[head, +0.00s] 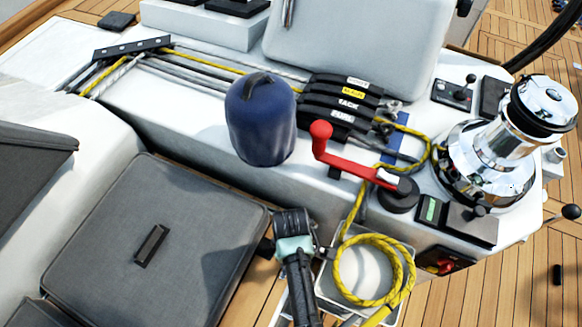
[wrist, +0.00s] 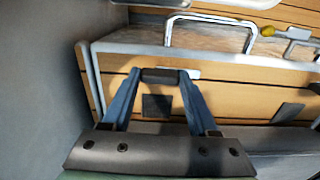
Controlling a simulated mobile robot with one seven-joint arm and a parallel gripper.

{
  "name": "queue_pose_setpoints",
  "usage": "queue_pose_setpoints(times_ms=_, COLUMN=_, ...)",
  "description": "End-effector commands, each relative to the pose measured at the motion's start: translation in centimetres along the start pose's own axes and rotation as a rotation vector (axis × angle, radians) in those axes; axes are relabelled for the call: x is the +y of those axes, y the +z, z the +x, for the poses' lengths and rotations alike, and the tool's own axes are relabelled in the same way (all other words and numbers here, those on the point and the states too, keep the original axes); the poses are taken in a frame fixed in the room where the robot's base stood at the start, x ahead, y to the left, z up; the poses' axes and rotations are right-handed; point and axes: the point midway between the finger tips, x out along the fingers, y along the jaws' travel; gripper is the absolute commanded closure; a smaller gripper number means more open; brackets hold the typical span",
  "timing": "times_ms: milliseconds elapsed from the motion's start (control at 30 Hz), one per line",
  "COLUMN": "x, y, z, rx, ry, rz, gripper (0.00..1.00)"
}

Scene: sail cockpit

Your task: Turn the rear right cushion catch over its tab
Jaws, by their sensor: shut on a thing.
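In the wrist view my gripper (wrist: 161,76) has its two blue fingers closed on the ends of a small dark bar, which looks like the cushion catch (wrist: 160,75). In the head view my gripper (head: 292,222) is beside the right edge of the grey seat cushion (head: 110,220). Its fingertips and the catch cannot be made out there.
A blue covered drum (head: 262,130), a red-handled lever (head: 345,160) and a chrome winch (head: 505,140) stand on the white ledge. A coiled yellow rope (head: 400,270) lies right of my arm. The wrist view shows a metal rail (wrist: 210,20) above the wooden panel.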

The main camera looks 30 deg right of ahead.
Motion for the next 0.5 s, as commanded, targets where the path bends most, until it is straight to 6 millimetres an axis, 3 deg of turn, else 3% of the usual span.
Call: queue_pose_setpoints(times_ms=500, x=-0.03, y=-0.03, z=-0.34, rx=0.000, ry=-0.002, rz=0.324, gripper=0.96)
